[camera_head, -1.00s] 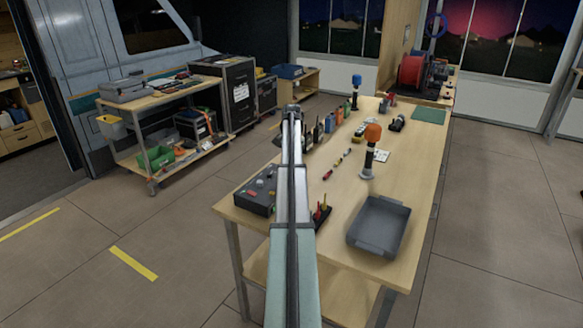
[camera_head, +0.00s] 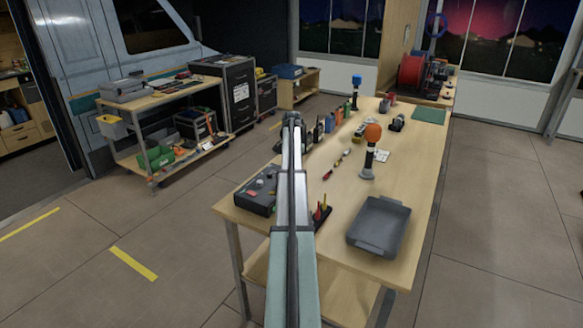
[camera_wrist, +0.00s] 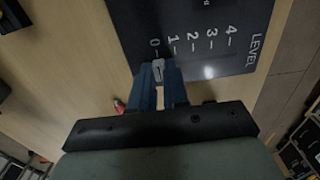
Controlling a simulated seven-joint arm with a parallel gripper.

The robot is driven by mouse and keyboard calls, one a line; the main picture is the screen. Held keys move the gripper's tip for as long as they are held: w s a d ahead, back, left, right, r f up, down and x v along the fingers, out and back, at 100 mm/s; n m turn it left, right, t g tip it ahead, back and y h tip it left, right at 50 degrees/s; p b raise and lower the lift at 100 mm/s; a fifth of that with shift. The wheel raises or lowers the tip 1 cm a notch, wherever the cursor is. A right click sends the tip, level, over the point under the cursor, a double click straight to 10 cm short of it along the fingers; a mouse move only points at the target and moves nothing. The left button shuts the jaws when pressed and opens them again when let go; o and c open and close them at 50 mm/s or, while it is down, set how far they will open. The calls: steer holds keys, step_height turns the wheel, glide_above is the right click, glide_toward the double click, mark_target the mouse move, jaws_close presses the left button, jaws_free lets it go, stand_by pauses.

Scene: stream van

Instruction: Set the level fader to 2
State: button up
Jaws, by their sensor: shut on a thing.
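The level panel (camera_wrist: 200,60) is a dark plate with a white scale from 0 to 4 and the word LEVEL at its right end. A small grey fader knob (camera_wrist: 158,68) stands level with the 0 mark. My gripper (camera_wrist: 159,76) has its blue fingers closed around this knob. In the head view my gripper (camera_head: 291,122) is at the far end of my arm, low over the left side of the workbench (camera_head: 410,180). My arm hides what lies beneath it there, and I cannot make out the fader in that view.
A dark box with controls (camera_head: 257,192) sits at the bench's near left corner. A grey tray (camera_head: 379,226), an orange-topped tool (camera_head: 371,150) and several bottles stand on the bench. A small red-tipped object (camera_wrist: 119,106) lies left of the fingers. A loaded cart (camera_head: 160,120) stands across the aisle.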

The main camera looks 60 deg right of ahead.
jaws_close()
steer(key=shift+w, duration=0.1)
steer(key=w, duration=0.4)
steer(key=o, duration=0.6)
jaws_free()
steer(key=shift+o, duration=0.2)
step_height(320, 180, up, 14)
steer(key=shift+f, duration=0.1)
stand_by(0.5)
